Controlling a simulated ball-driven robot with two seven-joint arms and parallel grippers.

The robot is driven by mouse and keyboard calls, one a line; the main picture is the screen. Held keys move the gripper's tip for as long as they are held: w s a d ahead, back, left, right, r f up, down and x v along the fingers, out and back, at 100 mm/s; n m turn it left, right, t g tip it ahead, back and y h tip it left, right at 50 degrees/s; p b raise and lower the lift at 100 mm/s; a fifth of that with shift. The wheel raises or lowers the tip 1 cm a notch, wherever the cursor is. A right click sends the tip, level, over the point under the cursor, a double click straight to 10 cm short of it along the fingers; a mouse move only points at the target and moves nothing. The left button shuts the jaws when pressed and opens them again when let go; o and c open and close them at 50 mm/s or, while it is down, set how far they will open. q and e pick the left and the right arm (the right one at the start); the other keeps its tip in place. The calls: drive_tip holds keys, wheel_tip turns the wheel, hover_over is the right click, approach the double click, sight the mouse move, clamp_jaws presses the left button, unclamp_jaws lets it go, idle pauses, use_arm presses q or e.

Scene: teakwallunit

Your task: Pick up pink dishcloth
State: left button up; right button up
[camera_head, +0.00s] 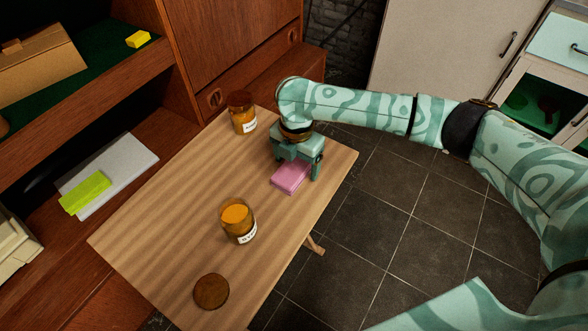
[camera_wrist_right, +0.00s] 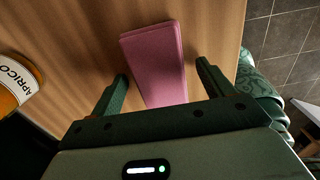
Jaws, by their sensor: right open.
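The pink dishcloth (camera_head: 290,177) lies folded flat on the wooden table, near its right edge in the head view. My right gripper (camera_head: 297,172) is over it, pointing down, with its fingers apart. In the right wrist view the dishcloth (camera_wrist_right: 155,62) extends between the two open fingers of my right gripper (camera_wrist_right: 160,78) and beyond them. The near end of the cloth is hidden behind the gripper body. I cannot tell whether the fingers touch the table. My left gripper is not in view.
On the table (camera_head: 160,235) stand a labelled jar (camera_head: 242,113) behind the gripper and an open orange-filled jar (camera_head: 238,222) in front. A round brown lid (camera_head: 211,291) lies near the front. The wall unit (camera_head: 240,40) borders the table at the left and back.

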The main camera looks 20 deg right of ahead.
sight(297, 164)
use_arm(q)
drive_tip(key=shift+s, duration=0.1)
use_arm(e)
drive_tip(key=shift+r, duration=0.1)
drive_tip(key=c, duration=1.1)
drive_tip(key=shift+o, duration=0.2)
